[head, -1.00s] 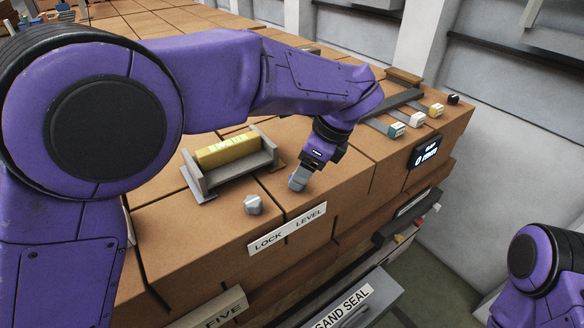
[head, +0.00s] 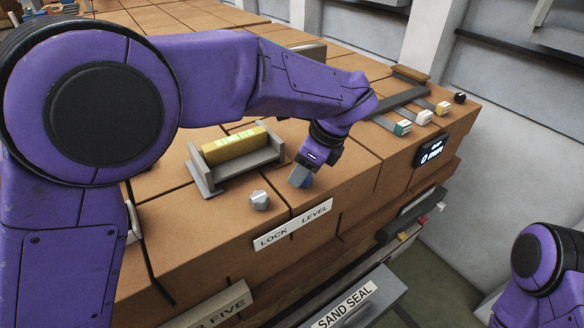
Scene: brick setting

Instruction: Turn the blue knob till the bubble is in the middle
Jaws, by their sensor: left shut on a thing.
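The yellow spirit level (head: 222,155) sits in a grey cradle (head: 203,178) on the brick top. Pale green marks show on its upper face, but it is too small to tell where the bubble is. My left gripper (head: 299,178) points down near the front edge, right of the cradle. It is shut on the blue knob (head: 308,183), of which only a small blue part shows beside the fingers, above the word LEVEL. My right gripper is out of the picture.
A grey faceted knob (head: 259,200) stands just left of my left gripper, above the word LOCK on the white label (head: 293,225). A SAND SEAL drawer (head: 350,305) juts out below.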

